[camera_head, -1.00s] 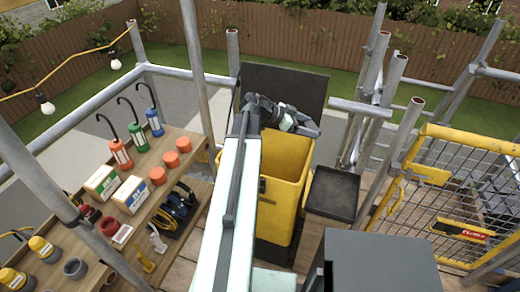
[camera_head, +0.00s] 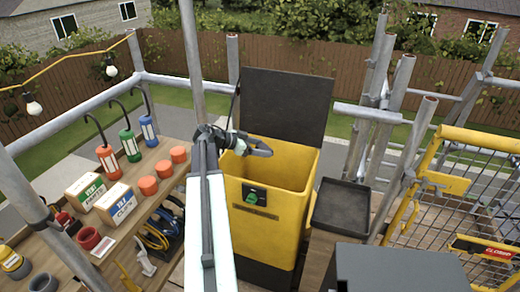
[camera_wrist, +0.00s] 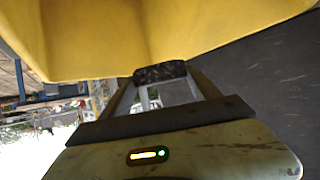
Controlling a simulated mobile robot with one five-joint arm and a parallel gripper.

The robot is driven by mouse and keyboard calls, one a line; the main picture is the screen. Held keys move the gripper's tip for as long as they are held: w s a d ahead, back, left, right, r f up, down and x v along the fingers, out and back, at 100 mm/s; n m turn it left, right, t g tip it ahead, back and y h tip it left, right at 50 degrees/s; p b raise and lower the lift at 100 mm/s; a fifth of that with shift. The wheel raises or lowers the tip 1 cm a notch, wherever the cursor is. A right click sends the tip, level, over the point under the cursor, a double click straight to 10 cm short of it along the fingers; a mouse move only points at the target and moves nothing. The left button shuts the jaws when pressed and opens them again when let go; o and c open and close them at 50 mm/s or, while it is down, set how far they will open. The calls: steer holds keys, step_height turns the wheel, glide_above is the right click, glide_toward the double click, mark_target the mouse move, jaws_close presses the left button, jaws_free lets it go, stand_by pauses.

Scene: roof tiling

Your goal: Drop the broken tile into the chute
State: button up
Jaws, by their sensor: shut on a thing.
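The chute (camera_head: 262,220) is a yellow, open-topped bin with a green-marked plate on its front and a dark lid (camera_head: 285,100) standing up behind it. My gripper (camera_head: 258,147) is over the back left of its mouth, as seen in the head view. In the wrist view my gripper (camera_wrist: 160,84) is shut on a small dark, rough piece (camera_wrist: 160,71), which I take for the broken tile. The piece is mostly hidden, and its whole shape cannot be made out. The chute's yellow wall (camera_wrist: 210,30) fills the top of the wrist view, close to the fingertips.
A black tray (camera_head: 342,207) on a stand is right of the chute. Scaffold poles (camera_head: 385,120) and a yellow mesh gate (camera_head: 420,160) stand further right.

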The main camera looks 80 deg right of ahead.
step_height(320, 180, down, 3)
steer(key=shift+f+b, duration=0.15)
steer(key=shift+b, duration=0.95)
steer(key=o, duration=1.6)
steer(key=p+v, duration=0.4)
steer(key=v, duration=0.4)
steer(key=shift+s, duration=0.1)
